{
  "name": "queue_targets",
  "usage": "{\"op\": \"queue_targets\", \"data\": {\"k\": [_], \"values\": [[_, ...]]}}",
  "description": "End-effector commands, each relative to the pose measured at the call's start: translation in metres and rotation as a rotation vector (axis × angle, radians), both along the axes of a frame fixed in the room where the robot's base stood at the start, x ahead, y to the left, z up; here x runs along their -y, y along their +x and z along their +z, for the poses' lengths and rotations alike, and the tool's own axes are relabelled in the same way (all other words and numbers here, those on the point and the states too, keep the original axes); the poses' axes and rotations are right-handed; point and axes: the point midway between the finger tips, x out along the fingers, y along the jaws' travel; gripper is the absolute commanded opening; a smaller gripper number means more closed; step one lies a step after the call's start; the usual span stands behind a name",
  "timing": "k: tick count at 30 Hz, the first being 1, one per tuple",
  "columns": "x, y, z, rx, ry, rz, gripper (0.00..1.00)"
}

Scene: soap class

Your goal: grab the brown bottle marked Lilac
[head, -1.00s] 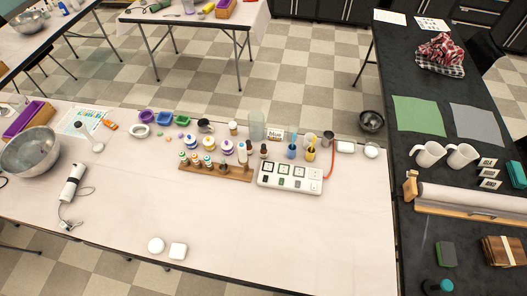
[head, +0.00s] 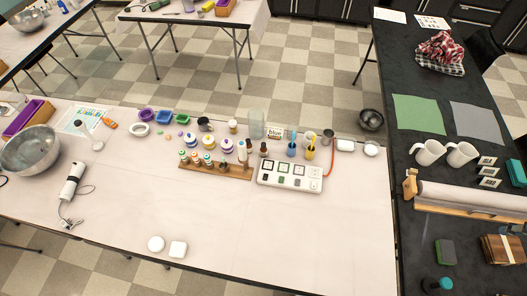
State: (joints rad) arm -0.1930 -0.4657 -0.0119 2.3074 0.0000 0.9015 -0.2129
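Several small brown bottles with pale labels and coloured caps stand in a row on a wooden rack (head: 240,174) in the middle of the white table. The labels are too small to read, so I cannot tell which one is marked Lilac. One such bottle (head: 196,158) is near the rack's left half. Two dark brown bottles (head: 263,149) with dark tops stand just behind the rack's right end. My gripper is not in view.
A white block with square panels (head: 290,174) sits right of the rack. White-and-purple jars (head: 208,142) and clear beakers (head: 256,124) stand behind. Two white soap pieces (head: 178,249) lie at the front edge. A metal bowl (head: 30,150) is at left. The table's front right is clear.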

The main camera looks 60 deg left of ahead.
Motion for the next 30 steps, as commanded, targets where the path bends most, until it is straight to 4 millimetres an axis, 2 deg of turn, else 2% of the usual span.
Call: {"op": "queue_targets", "data": {"k": [6, 16, 24, 30], "values": [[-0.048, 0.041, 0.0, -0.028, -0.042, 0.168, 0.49], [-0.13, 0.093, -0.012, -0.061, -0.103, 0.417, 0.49], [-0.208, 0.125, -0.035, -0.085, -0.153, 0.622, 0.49], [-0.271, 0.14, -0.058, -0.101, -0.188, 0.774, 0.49]]}}
